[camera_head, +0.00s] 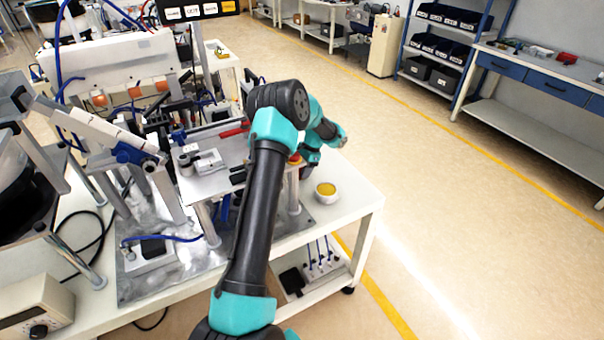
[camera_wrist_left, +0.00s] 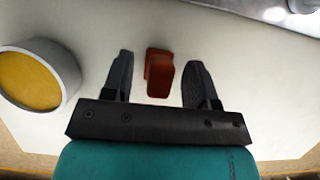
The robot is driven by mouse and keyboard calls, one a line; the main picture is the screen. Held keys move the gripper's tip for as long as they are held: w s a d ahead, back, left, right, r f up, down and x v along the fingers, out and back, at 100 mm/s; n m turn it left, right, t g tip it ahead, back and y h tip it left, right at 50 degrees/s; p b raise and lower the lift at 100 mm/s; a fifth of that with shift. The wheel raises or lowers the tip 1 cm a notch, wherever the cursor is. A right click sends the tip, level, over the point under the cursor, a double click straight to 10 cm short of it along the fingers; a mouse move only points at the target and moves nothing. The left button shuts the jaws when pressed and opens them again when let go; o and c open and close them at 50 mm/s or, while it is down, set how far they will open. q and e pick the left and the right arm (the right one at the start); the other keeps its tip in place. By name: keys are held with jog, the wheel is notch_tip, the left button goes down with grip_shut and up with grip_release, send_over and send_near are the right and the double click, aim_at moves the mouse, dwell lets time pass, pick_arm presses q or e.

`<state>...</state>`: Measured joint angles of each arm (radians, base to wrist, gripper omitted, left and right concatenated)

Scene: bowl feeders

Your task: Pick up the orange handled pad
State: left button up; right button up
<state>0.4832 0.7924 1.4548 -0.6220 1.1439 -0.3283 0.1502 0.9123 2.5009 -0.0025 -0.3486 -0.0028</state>
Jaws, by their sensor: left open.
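In the left wrist view, the orange handle (camera_wrist_left: 159,72) stands up from the white surface between the two dark fingers of my left gripper (camera_wrist_left: 159,64). The fingers are apart, with a gap on each side of the handle. Any pad under the handle is not visible. In the head view my left arm bends down over the right part of the white bench, and the arm itself hides the fingers and the orange handle. My right gripper is in neither view.
A white cup with yellow contents (camera_head: 326,191) stands on the bench (camera_head: 350,200) near its right edge; it also shows left of the fingers in the wrist view (camera_wrist_left: 35,78). A raised metal plate (camera_head: 212,180) with fixtures is to the left. The floor to the right is clear.

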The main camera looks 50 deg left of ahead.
pick_arm(q)
grip_shut()
dwell(0.3)
jog(key=shift+r, duration=0.15)
jog(key=shift+r, duration=1.55)
jog(key=shift+w+d+r, duration=0.1)
jog(key=shift+w, duration=0.25)
jog(key=w+d, duration=0.1)
jog(key=w, duration=0.3)
jog(key=w+d, duration=0.1)
jog(key=w, duration=0.4)
jog(key=w+d, duration=0.1)
jog(key=w, duration=0.4)
jog(key=shift+d, duration=0.25)
jog(key=shift+w+d, duration=0.15)
jog(key=shift+w, duration=0.75)
jog(key=shift+w+d, duration=0.2)
jog(key=shift+w, duration=0.25)
